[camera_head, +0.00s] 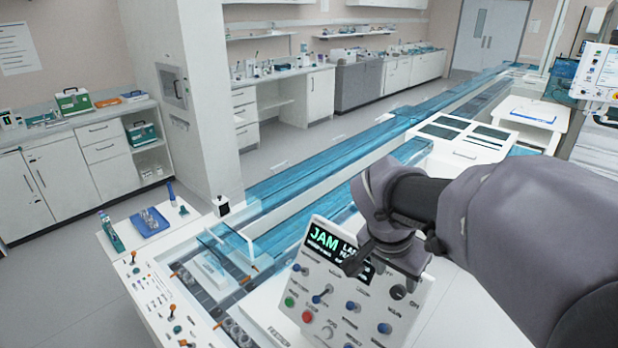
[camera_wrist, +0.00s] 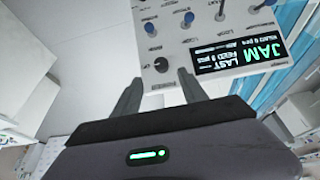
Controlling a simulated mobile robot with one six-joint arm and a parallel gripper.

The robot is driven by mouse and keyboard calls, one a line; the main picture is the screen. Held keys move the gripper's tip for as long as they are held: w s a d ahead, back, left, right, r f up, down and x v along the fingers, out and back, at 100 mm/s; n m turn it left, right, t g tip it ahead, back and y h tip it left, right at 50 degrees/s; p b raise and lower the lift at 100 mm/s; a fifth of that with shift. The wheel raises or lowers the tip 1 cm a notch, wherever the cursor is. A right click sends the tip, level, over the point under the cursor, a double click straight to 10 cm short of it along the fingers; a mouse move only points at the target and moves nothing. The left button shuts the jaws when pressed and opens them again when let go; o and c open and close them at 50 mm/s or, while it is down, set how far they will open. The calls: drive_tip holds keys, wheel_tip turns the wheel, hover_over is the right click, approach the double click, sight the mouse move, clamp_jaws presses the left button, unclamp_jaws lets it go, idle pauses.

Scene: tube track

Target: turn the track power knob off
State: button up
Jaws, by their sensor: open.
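The white control panel (camera_head: 340,300) stands in front of me with a dark display reading JAM in green (camera_head: 325,240). A round knob (camera_head: 398,292) sits at the panel's upper right; I take it for the power knob, but its label is too small to read. It also shows in the wrist view (camera_wrist: 161,65), beside the display (camera_wrist: 238,54). My gripper (camera_wrist: 160,82) is open, its two fingers either side of the knob's line and just short of it. No contact shows. In the head view my gripper (camera_head: 383,272) hides part of the display.
Several blue-capped switches (camera_head: 385,328), a green button (camera_head: 290,301) and a red button (camera_head: 308,316) crowd the panel. The blue track (camera_head: 330,150) runs behind it. A blue tray (camera_head: 150,222) lies on the left bench. Open floor (camera_head: 70,260) lies at left.

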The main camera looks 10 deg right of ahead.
sight(397, 292)
drive_tip(key=b+x, duration=0.1)
drive_tip(key=x, duration=0.8)
drive_tip(key=shift+w+a+b, duration=0.1)
drive_tip(key=shift+w+b, duration=0.05)
drive_tip(key=shift+b, duration=0.25)
clamp_jaws()
